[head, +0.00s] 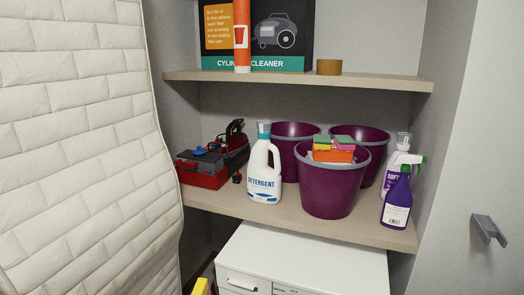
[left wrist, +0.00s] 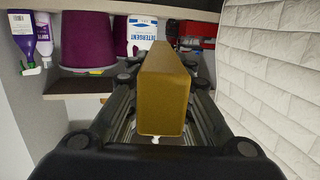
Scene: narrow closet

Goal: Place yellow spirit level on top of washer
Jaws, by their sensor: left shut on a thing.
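The yellow spirit level (left wrist: 162,95) fills the middle of the left wrist view, end on to the camera. My left gripper (left wrist: 160,80) is shut on it, with a dark finger along each side. In the head view only a small yellow piece, which looks like the spirit level (head: 200,287), shows at the bottom edge. The white washer (head: 310,258) stands below the lower shelf in the head view, its visible top bare. The yellow piece is left of the washer's front. My right gripper is not in view.
The lower shelf (head: 310,222) overhangs the washer's back and holds a detergent bottle (head: 264,170), purple buckets (head: 328,190), a red toolbox (head: 210,165) and a purple spray bottle (head: 397,200). A padded white surface (head: 80,130) stands close on the left, a grey door (head: 480,170) on the right.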

